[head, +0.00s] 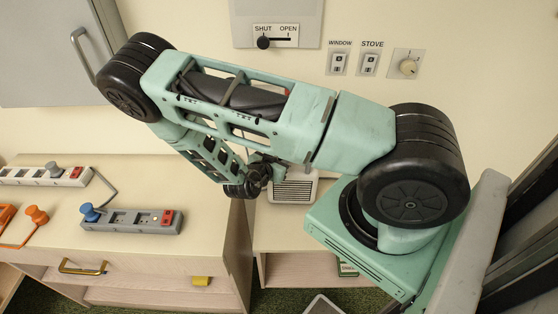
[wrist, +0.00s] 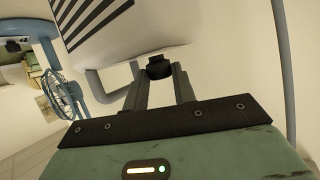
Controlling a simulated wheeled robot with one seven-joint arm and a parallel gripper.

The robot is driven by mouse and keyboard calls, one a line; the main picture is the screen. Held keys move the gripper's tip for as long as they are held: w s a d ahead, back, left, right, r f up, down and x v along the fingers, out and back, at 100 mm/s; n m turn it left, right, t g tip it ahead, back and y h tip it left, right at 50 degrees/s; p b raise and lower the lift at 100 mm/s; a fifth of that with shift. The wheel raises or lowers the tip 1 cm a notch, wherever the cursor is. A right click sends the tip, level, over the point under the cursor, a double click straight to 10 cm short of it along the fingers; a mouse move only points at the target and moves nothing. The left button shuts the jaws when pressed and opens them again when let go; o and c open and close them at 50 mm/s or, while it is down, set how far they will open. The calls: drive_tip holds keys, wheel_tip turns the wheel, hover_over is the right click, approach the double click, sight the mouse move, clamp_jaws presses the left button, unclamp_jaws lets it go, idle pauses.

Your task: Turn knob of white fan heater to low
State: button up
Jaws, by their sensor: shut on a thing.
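The white fan heater (head: 293,190) with a dark slatted grille stands on the right-hand low cabinet, partly behind my arm. In the wrist view its white body (wrist: 120,45) fills the top, with black grille slats at upper left. A small black knob (wrist: 158,65) sits at its lower edge in that view. My gripper (wrist: 158,75) is shut on the knob, with one finger on each side. The knob's markings and setting cannot be read. In the head view the knob and fingertips are hidden behind my arm.
Power strips (head: 130,219) with blue and orange plugs lie on the left cabinet (head: 200,215). Blue-grey tubing (wrist: 285,70) shows in the wrist view.

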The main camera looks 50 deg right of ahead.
drive_tip(key=n+t+y, duration=0.1)
drive_tip(key=n+t, duration=0.1)
drive_tip(key=n+t+y+b, duration=0.1)
drive_tip(key=s+n+t, duration=0.1)
drive_tip(key=n+t, duration=0.1)
drive_tip(key=shift+d+f+n+t+y+b, duration=0.1)
drive_tip(key=shift+d+n+t+y+b, duration=0.2)
drive_tip(key=shift+y+b, duration=0.1)
drive_tip(key=shift+s+d+n+t+y, duration=0.1)
drive_tip(key=shift+n+t+y, duration=0.65)
drive_tip(key=shift+n, duration=0.15)
drive_tip(key=shift+s+d+n+t+y, duration=0.1)
drive_tip(key=shift+n+t+y, duration=0.65)
drive_tip(key=shift+n, duration=0.15)
drive_tip(key=o, duration=1)
